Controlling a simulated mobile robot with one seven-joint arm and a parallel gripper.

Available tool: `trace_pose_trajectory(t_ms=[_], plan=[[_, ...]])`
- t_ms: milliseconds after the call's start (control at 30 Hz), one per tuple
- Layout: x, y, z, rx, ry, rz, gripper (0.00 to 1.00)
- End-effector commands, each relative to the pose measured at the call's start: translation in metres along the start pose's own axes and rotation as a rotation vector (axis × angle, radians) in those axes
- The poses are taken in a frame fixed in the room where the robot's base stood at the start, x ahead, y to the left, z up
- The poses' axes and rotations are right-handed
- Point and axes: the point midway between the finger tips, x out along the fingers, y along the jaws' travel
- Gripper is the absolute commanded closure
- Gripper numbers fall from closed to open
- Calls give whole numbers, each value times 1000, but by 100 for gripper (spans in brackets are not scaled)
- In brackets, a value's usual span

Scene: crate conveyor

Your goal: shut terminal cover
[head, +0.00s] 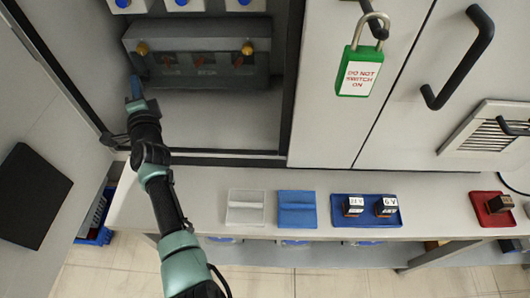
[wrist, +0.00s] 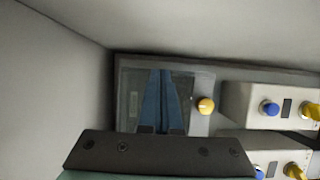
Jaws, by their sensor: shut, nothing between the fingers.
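The terminal unit (head: 195,62) is a dark grey box inside the open cabinet at the upper left of the head view. It has a row of red terminals and a brass knob at each end. In the wrist view a grey-framed, window-like panel (wrist: 200,122) with a brass-yellow knob (wrist: 206,105) appears behind my fingers; I cannot tell for sure whether it is the cover, or its angle. My gripper (head: 136,88) is shut and empty, its blue fingers at the box's left end. The fingers (wrist: 162,100) hide the panel's middle. Whether they touch it cannot be told.
Cabinet walls stand close on the left. White modules with blue and yellow knobs (wrist: 270,107) sit beside the panel. A green padlock (head: 358,70) hangs on a closed door at right.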

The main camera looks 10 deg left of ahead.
Motion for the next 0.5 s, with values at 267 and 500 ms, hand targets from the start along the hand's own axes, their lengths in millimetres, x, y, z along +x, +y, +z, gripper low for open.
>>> trace_pose_trajectory(t_ms=[267, 500], plan=[[-3, 0, 0, 1, 0, 1, 100], [-29, -3, 0, 1, 1, 2, 100]])
